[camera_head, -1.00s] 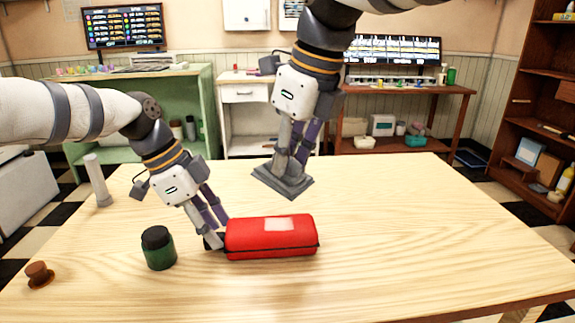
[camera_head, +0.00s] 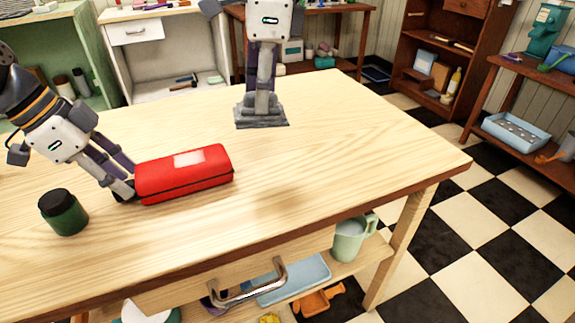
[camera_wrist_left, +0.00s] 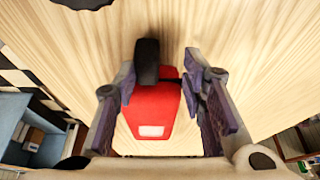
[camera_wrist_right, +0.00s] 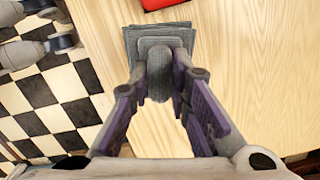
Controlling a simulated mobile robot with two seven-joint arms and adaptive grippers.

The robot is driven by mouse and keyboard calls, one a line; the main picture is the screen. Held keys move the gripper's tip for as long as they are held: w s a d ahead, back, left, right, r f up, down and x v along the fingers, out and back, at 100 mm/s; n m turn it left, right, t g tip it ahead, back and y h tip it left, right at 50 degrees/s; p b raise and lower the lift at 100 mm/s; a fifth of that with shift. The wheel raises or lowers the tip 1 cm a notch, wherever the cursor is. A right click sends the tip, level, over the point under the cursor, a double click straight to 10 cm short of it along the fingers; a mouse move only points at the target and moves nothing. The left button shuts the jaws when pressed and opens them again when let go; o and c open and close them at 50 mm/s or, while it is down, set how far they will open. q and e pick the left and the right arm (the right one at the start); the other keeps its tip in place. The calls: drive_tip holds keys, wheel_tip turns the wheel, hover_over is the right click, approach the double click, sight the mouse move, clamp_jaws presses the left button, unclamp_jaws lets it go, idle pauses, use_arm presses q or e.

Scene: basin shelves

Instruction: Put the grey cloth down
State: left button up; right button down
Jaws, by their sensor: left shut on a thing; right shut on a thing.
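The grey cloth (camera_head: 262,116) is a folded, layered square with a raised middle, at the back of the wooden table (camera_head: 330,130). My right gripper (camera_head: 262,88) is above it, shut on its raised part. The right wrist view shows the cloth (camera_wrist_right: 160,38) beyond the fingers (camera_wrist_right: 160,85), pinched at its bunched middle. I cannot tell whether its underside touches the tabletop. My left gripper (camera_head: 128,188) is shut at the black end of a red case (camera_head: 190,172), which lies on the table. The left wrist view shows that black part (camera_wrist_left: 147,62) between the fingers.
A dark green jar (camera_head: 64,212) stands on the table left of the case. The tabletop to the right is clear. Below are a drawer handle (camera_head: 250,285) and a shelf with a pale green jug (camera_head: 352,238). Shelves (camera_head: 445,50) stand at the back right.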

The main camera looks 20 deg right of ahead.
drive_tip(key=d+f+n, duration=0.1)
drive_tip(key=f, duration=0.2)
drive_tip(key=s+d+f+n, duration=0.1)
drive_tip(key=d+f, duration=0.1)
drive_tip(key=f, duration=0.2)
drive_tip(key=d+f+n+h, duration=0.1)
drive_tip(key=f, duration=0.3)
drive_tip(key=shift+s+d+f, duration=0.15)
drive_tip(key=shift+d+f, duration=0.05)
drive_tip(key=shift+d, duration=0.15)
drive_tip(key=c, duration=1.5)
unclamp_jaws()
drive_tip(key=shift+f, duration=0.15)
drive_tip(key=r, duration=1.2)
drive_tip(key=shift+d+r, duration=0.2)
drive_tip(key=shift+d, duration=0.05)
